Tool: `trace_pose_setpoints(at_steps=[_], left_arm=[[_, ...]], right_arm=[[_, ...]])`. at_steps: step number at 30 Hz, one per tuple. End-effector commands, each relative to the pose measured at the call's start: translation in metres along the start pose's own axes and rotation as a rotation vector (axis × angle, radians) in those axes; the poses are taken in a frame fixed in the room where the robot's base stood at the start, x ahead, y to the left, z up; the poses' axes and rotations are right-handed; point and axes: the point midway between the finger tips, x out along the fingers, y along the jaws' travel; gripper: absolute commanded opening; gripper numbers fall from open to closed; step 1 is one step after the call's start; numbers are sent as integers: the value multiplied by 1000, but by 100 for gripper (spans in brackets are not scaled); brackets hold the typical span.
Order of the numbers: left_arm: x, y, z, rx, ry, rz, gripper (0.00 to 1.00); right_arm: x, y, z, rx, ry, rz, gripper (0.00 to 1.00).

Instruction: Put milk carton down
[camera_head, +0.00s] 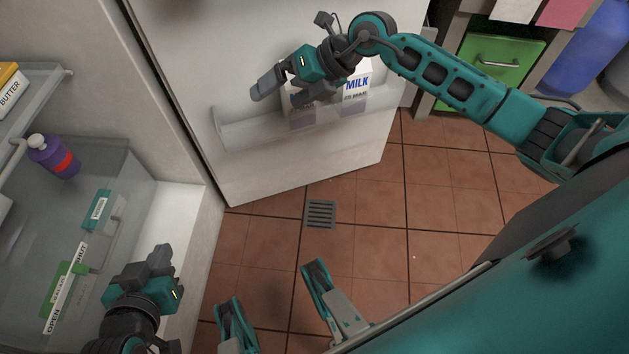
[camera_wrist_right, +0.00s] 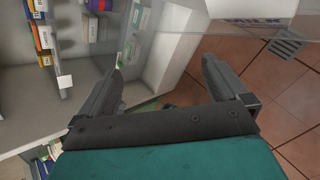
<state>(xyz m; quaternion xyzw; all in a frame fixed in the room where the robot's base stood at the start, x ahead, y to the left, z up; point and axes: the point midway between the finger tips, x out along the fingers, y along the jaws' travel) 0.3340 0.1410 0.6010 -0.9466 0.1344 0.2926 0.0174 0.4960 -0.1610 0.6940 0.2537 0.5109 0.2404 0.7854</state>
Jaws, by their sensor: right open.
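A white milk carton (camera_head: 358,84) with blue lettering stands in the clear shelf (camera_head: 235,133) on the fridge door. My right gripper (camera_head: 283,93) is open over the shelf, left of the lettered carton. In the right wrist view its fingers (camera_wrist_right: 169,62) are spread with nothing between them.
The fridge door (camera_head: 195,60) stands open. Inside the fridge are a purple bottle (camera_head: 53,156), a butter pack (camera_head: 8,88) and other packages. Tiled floor (camera_head: 440,210) with a drain grate (camera_head: 320,214) lies below. A green drawer (camera_head: 490,68) is at the upper right.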

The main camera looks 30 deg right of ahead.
Motion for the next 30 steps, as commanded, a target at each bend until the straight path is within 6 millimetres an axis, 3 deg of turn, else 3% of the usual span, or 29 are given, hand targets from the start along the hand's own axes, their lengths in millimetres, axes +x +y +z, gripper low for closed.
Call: trace_pose_setpoints(at_steps=[1,4,6,9,12,16,18,22,27,30], left_arm=[[0,0,-1,1,1,1,0],[-1,1,-2,1,4,3,0],[-1,2,-3,1,5,4,0],[-1,2,-3,1,7,4,0],[-1,2,-4,1,7,5,0],[-1,2,-4,1,7,5,0],[-1,2,-4,1,7,5,0],[-1,2,-4,1,7,5,0],[-1,2,-3,1,6,5,0],[-1,2,-3,1,6,5,0]], right_arm=[[12,33,-18,64,-10,164,100],[13,89,-34,238,-72,469,100],[4,116,-37,397,-134,649,100],[-12,129,-33,674,-240,849,100],[-25,115,-29,999,-354,969,100],[-24,67,-44,1468,-493,995,100],[-17,37,-64,1723,-547,952,100],[-1,-2,-116,2125,-589,810,100],[13,-21,-170,2429,-568,641,100],[16,-23,-183,2493,-556,597,100]])
